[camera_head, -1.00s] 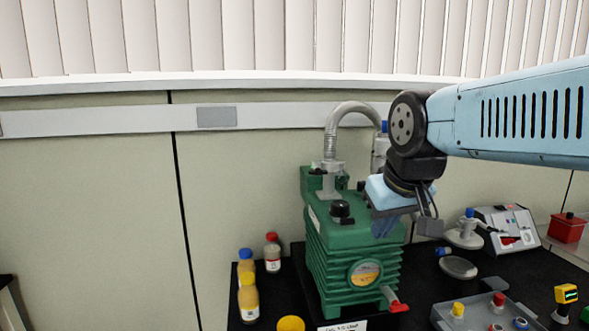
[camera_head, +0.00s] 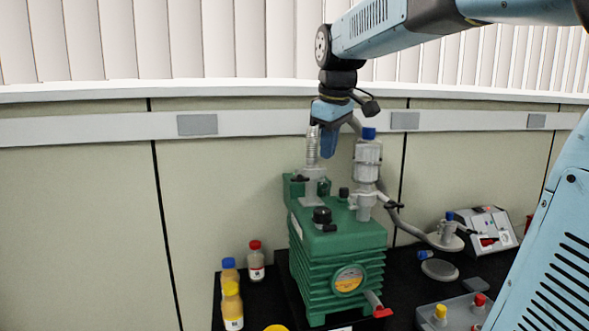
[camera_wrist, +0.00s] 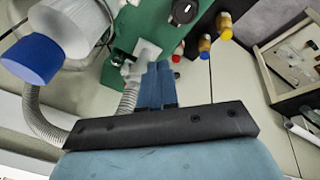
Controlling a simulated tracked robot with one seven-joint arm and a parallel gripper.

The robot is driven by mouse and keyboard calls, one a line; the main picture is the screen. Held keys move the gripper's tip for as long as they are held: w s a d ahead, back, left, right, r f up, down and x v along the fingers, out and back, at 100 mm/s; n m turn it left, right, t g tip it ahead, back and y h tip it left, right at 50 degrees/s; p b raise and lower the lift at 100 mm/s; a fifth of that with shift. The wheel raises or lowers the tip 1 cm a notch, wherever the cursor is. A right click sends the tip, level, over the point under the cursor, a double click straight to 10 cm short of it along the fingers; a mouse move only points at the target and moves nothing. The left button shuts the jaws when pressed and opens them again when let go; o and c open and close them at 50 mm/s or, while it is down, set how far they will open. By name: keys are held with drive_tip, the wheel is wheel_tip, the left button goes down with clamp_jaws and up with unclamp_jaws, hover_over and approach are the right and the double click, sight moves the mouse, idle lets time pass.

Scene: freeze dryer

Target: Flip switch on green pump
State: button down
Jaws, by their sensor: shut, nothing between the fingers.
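The green pump (camera_head: 338,262) stands on the black bench, with a black knob (camera_head: 322,215) on its top and a red-handled tap low at its front. In the wrist view the pump's green top (camera_wrist: 150,25) and the black knob (camera_wrist: 184,11) show beyond my fingers. My gripper (camera_head: 328,150) is shut and empty, pointing down above the rear of the pump, in front of the ribbed grey hose. In the wrist view its blue fingers (camera_wrist: 157,85) lie together. I cannot make out which part of the pump is the switch.
A grey cylinder with a blue cap (camera_head: 368,155) stands right of my gripper. Several capped bottles (camera_head: 232,305) stand left of the pump. The wall is close behind.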

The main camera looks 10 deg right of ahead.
drive_tip(key=w+r+n, duration=0.1)
drive_tip(key=w, duration=0.3)
drive_tip(key=w+r+n, duration=0.1)
drive_tip(key=w+n, duration=0.1)
drive_tip(key=w, duration=0.2)
drive_tip(key=w+r+n+g, duration=0.1)
drive_tip(key=w, duration=0.3)
drive_tip(key=shift+w+a+r+n, duration=0.15)
drive_tip(key=shift+w+n, duration=0.15)
drive_tip(key=w+f+n+g, duration=0.1)
drive_tip(key=w+n, duration=0.4)
drive_tip(key=w, duration=0.8)
drive_tip(key=shift+w+d+f+n, duration=0.2)
drive_tip(key=shift+w+d+n, duration=0.1)
drive_tip(key=shift+w, duration=0.1)
drive_tip(key=f, duration=0.4)
drive_tip(key=w+f, duration=0.1)
drive_tip(key=f, duration=0.9)
drive_tip(key=shift+w, duration=0.35)
